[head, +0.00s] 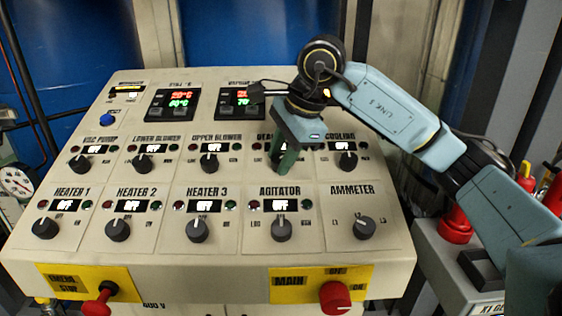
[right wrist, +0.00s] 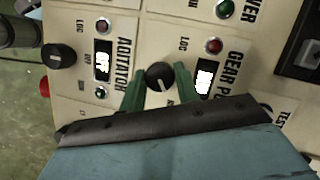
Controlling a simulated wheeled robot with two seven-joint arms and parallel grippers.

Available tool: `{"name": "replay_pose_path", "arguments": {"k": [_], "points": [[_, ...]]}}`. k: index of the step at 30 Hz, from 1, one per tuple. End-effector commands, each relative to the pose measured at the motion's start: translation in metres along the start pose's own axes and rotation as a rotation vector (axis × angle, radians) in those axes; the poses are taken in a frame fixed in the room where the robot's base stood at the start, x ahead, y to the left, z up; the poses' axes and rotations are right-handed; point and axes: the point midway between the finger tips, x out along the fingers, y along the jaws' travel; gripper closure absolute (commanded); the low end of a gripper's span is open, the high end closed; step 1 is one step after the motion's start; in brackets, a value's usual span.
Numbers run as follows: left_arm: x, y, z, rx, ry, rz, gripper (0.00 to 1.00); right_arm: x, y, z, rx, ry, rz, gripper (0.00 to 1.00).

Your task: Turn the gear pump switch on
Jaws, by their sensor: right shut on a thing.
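The gear pump switch, a dark round knob (right wrist: 159,76), shows in the right wrist view between the two green fingers of my right gripper (right wrist: 158,88). The gripper is shut on the knob. In the head view my right gripper (head: 283,162) reaches down onto the panel's upper knob row and hides this knob and most of the gear pump label. The gear pump display (right wrist: 205,82) is lit white, but its text is too bright to read. My left gripper is not in view.
The beige control panel (head: 150,185) carries several similar knobs. The agitator knob (head: 281,229) is just below, and the cooling knob (head: 346,161) is close on the right. A red main switch (head: 336,297) and red emergency stop (head: 98,303) are on the front edge.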

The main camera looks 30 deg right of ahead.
Motion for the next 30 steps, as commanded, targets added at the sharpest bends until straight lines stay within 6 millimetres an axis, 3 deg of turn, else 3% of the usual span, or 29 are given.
{"name": "replay_pose_path", "arguments": {"k": [22, 23, 27, 30], "points": [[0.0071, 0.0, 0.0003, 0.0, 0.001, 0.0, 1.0, 0.0, 0.0004, -0.0008, 0.083, -0.001, -0.03, 0.91], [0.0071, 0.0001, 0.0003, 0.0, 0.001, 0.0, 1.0, 0.0, 0.0004, -0.0008, 0.083, -0.001, -0.03, 0.64], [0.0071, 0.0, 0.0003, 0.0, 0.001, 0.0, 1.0, 0.0, 0.0004, -0.0007, 0.082, -0.001, -0.03, 0.46], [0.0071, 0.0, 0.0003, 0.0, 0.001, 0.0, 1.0, 0.0, 0.0004, -0.0005, 0.081, -0.002, -0.03, 0.46]]}}
